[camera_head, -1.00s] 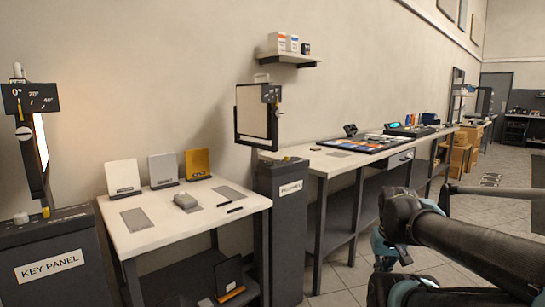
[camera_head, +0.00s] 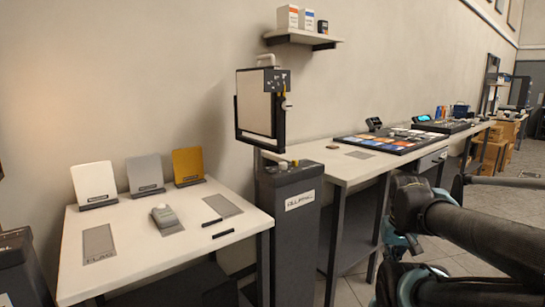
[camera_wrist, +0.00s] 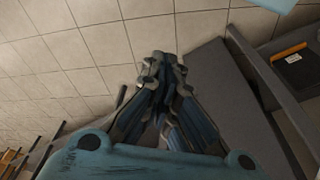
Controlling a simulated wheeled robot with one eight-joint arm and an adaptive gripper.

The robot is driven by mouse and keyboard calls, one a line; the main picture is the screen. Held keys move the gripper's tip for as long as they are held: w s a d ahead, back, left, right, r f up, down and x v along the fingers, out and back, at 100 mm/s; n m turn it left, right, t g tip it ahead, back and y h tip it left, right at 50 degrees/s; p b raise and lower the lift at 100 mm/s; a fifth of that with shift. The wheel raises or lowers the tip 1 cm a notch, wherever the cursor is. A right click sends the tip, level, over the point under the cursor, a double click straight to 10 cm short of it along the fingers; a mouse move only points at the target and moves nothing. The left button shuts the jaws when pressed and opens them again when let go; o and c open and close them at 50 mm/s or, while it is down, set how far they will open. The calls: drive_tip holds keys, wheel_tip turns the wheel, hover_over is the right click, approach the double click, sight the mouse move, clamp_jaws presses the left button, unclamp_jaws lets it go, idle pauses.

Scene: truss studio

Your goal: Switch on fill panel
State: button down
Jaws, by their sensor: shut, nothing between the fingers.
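The fill panel (camera_head: 257,104) is a pale, unlit square panel in a black yoke, with a control box and a small knob at its upper right. It stands on a dark pedestal (camera_head: 288,240) with a white label that seems to read "FILL PANEL". A small knob shows on the pedestal's top. My gripper (camera_wrist: 163,88) shows in the wrist view with its fingers together and nothing between them, above the tiled floor. In the head view my arm is at the lower right, apart from the panel; the gripper tips cannot be made out there.
A white table (camera_head: 140,265) at the left holds white, grey and yellow cards and a small grey device (camera_head: 166,216). A long bench (camera_head: 345,168) with a colour chart and consoles runs right of the pedestal. A wall shelf (camera_head: 300,40) is above. Tiled floor is open at right.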

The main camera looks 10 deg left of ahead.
drive_tip(key=shift+w+a, duration=0.15)
drive_tip(key=shift+w, duration=0.15)
wheel_tip(320, 180, up, 35)
drive_tip(key=n+y, duration=0.3)
drive_tip(key=n, duration=0.7)
hover_over(270, 170)
drive_tip(key=s+d, duration=0.1)
drive_tip(key=d, duration=0.1)
drive_tip(key=x, duration=1.4)
drive_tip(key=shift+w+r, duration=0.1)
drive_tip(key=shift+w, duration=0.1)
